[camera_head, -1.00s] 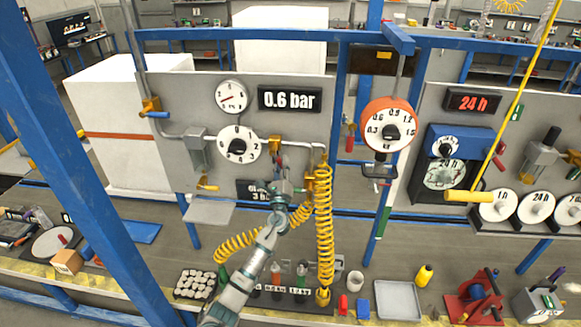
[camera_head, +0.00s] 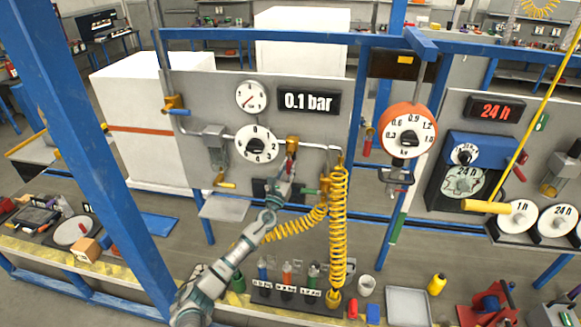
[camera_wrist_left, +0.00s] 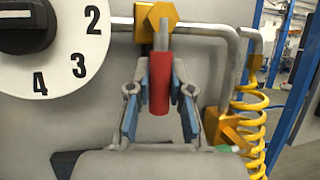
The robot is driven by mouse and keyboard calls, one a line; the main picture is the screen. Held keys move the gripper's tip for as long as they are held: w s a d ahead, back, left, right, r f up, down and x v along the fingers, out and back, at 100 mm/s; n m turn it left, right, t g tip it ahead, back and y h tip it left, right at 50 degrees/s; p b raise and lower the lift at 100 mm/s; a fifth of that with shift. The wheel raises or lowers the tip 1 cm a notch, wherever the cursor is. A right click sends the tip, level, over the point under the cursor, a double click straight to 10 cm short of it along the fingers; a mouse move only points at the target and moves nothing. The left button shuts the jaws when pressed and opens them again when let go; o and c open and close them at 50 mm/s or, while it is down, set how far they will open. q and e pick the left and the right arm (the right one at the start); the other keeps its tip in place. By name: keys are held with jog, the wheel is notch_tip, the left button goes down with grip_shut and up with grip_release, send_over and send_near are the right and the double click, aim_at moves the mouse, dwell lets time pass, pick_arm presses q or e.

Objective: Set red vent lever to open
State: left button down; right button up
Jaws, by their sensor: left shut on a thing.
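The red vent lever (camera_wrist_left: 159,84) hangs downward from a yellow valve body (camera_wrist_left: 157,17) in the left wrist view. My left gripper (camera_wrist_left: 159,95) has one blue-padded finger on each side of the red handle and is shut on it. In the head view the red handle (camera_head: 292,147) shows as a small spot below the yellow valve (camera_head: 292,141), and my left gripper (camera_head: 285,172) reaches up to it from below. The digital display (camera_head: 308,102) reads 0.1 bar. My right gripper is not in view.
A numbered dial (camera_head: 256,146) sits just left of the valve. A coiled yellow hose (camera_head: 338,230) hangs to the right, near a yellow fitting. A small grey shelf (camera_head: 224,208) juts out at lower left. Bottles and a cup (camera_head: 366,285) stand on the bench below.

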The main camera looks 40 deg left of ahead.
pick_arm(q)
jog(key=shift+f, duration=0.35)
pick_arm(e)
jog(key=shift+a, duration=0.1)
pick_arm(q)
jog(key=c, duration=1.2)
grip_release()
jog(key=shift+o, duration=0.8)
jog(key=shift+w, duration=0.1)
jog(key=shift+a, duration=0.15)
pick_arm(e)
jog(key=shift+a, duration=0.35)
pick_arm(q)
jog(key=v, duration=1.1)
jog(key=shift+s+f, duration=0.15)
jog(key=shift+s, duration=0.25)
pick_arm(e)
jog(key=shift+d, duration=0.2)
